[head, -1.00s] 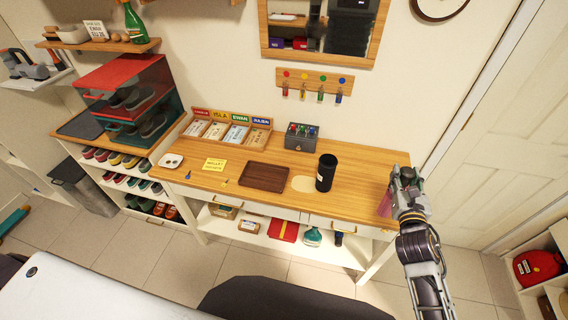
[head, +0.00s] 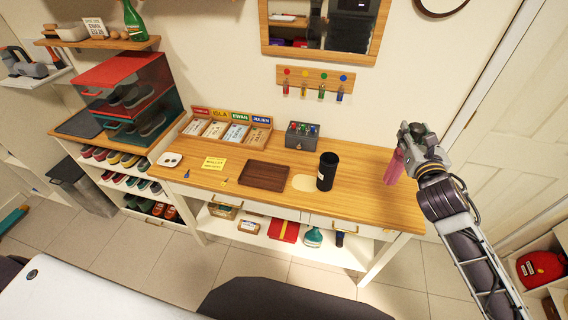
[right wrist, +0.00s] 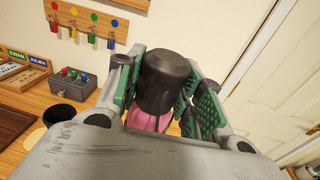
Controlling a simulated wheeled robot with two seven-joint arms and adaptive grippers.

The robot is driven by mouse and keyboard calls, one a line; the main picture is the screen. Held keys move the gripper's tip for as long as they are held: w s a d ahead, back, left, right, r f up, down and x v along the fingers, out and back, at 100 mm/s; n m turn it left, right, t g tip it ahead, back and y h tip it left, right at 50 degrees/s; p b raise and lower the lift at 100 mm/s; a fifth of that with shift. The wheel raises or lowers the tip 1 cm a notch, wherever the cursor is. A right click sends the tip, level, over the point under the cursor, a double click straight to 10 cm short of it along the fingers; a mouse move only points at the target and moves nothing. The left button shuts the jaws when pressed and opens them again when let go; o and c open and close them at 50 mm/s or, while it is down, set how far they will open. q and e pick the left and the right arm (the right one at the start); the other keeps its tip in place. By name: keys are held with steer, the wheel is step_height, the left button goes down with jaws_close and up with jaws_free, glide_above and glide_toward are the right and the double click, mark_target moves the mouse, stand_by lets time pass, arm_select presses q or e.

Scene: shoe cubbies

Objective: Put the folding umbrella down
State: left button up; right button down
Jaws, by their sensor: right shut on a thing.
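The folding umbrella (head: 394,168) is pink with a dark handle end. My right gripper (head: 408,138) is shut on it by the dark end and holds it upright at the right end of the wooden bench (head: 350,202). In the right wrist view the dark handle (right wrist: 165,80) sits between the green finger pads, with a little pink (right wrist: 150,121) below. I cannot tell whether the umbrella's lower end touches the bench. My left gripper is not in view.
A black cylinder (head: 326,172) stands on the bench near a pale round patch (head: 303,183). A dark tray (head: 264,176), a grey box (head: 301,136) and card slots (head: 233,129) lie further left. The bench top right of the cylinder is clear.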

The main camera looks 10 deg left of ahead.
steer(key=shift+w+a+r, duration=0.2)
steer(key=shift+w+r, duration=0.55)
steer(key=shift+r, duration=0.2)
steer(key=shift+w+r+b, duration=0.1)
steer(key=shift+w+b, duration=0.2)
steer(key=shift+b, duration=0.1)
steer(key=w+d+f+m+h, duration=0.1)
steer(key=w+d+f, duration=0.1)
steer(key=f, duration=0.6)
steer(key=shift+d+f+h, duration=0.2)
steer(key=shift+d+h, duration=0.2)
steer(key=shift+d, duration=0.1)
steer(key=shift+f, duration=2.95)
steer(key=shift+f+b, duration=0.4)
steer(key=shift+f, duration=1.7)
